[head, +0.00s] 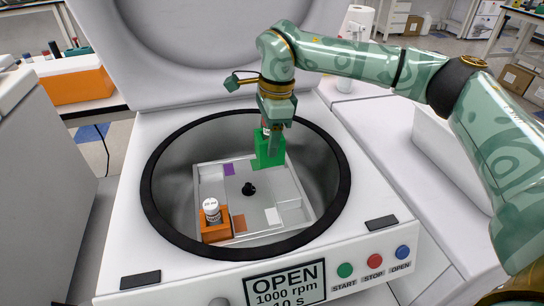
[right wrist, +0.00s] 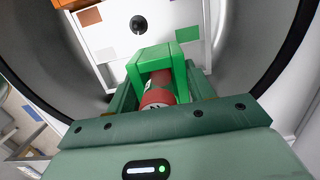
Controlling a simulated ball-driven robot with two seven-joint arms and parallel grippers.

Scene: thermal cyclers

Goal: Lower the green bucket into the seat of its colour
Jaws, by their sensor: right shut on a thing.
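The green bucket (head: 269,148) is in my right gripper (head: 274,125), over the far right part of the rotor in the open centrifuge. In the right wrist view, the gripper is shut on the bucket (right wrist: 149,60), which holds a red-capped tube (right wrist: 158,92). The pale rotor (head: 203,176) has coloured patches at its seats. A green patch (right wrist: 187,34) shows right of the bucket in the wrist view. The bucket appears above the rotor; the exact gap cannot be told. My left gripper is not in view.
An orange bucket (head: 216,232) with a white-capped bottle (head: 211,206) sits in the near left seat. Purple (head: 229,169), orange-brown (head: 239,222) and white (head: 272,216) patches mark the rotor. A black hub (head: 249,188) rises at its centre. The black bowl rim (head: 148,190) surrounds it.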

